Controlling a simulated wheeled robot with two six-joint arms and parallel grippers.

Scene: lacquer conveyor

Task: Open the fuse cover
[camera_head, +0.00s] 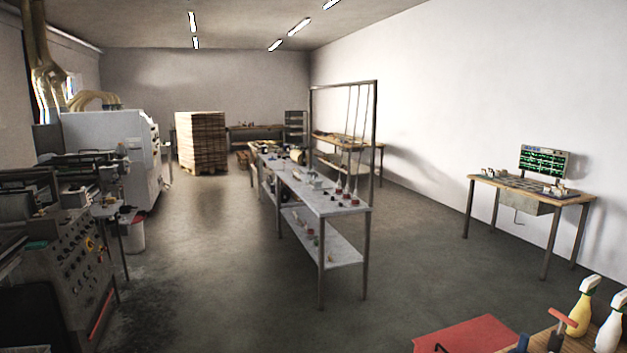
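I cannot make out a fuse cover for certain in the head view. A machine with a control panel (82,262) stands at the near left; its front carries several small knobs and a yellow and red button, too small to read. A board with green lit rows (544,162) stands upright at the back of a wooden table (487,181) by the right wall. Small parts on that table are too small to identify. Neither of my grippers is in view.
A long grey metal bench (325,203) with a lower shelf stands mid-room. Stacked boards (201,142) and a white machine (112,150) stand further back. A red surface (466,335) and a yellow spray bottle (581,307) are at the near right. Open floor (205,270) lies left of the bench.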

